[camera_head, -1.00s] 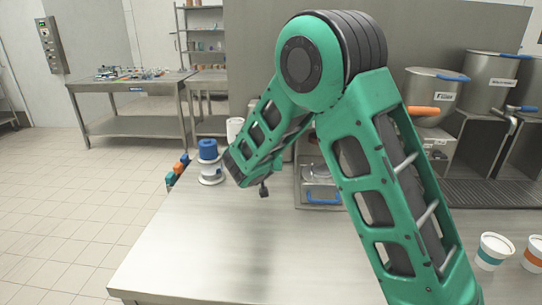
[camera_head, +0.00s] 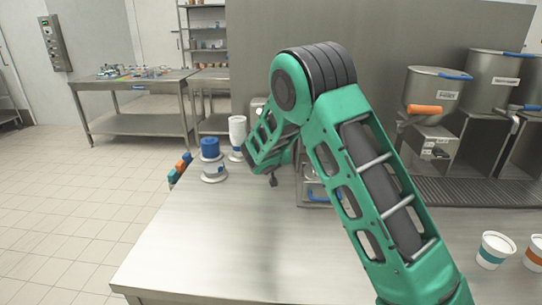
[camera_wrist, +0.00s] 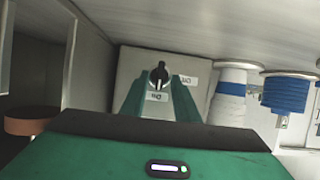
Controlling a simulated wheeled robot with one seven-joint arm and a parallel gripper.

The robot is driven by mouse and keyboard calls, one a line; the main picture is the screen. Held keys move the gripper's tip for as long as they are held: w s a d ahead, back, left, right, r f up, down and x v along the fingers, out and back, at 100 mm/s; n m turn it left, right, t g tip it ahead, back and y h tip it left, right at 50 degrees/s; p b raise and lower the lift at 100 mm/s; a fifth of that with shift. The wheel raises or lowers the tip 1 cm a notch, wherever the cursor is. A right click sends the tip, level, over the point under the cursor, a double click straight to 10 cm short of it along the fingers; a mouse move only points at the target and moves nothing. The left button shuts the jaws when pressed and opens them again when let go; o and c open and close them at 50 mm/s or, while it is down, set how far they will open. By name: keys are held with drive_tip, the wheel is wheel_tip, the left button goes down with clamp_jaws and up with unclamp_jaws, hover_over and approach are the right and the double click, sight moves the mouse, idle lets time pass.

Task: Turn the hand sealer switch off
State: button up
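The hand sealer switch (camera_wrist: 158,74) is a black knob on a pale panel in the wrist view. Its light pointer mark faces the lower of two small upside-down labels; their lettering is too small to read surely. My gripper (camera_wrist: 159,88) has its green fingers apart, one on each side of the knob in the picture; I see no clear contact. Only a pale box edge (camera_head: 257,104) shows behind my arm there.
A blue spool (camera_head: 210,148) and a white roll (camera_head: 237,130) stand close left of my arm. White cups (camera_head: 493,250) stand at the right. Steel pots (camera_head: 434,92) sit behind. The table's front left (camera_head: 200,245) is clear.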

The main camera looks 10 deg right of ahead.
drive_tip(key=shift+w+d+f, duration=0.2)
drive_tip(key=shift+w+f, duration=0.05)
drive_tip(key=shift+w, duration=0.3)
clamp_jaws()
drive_tip(key=shift+a, duration=0.2)
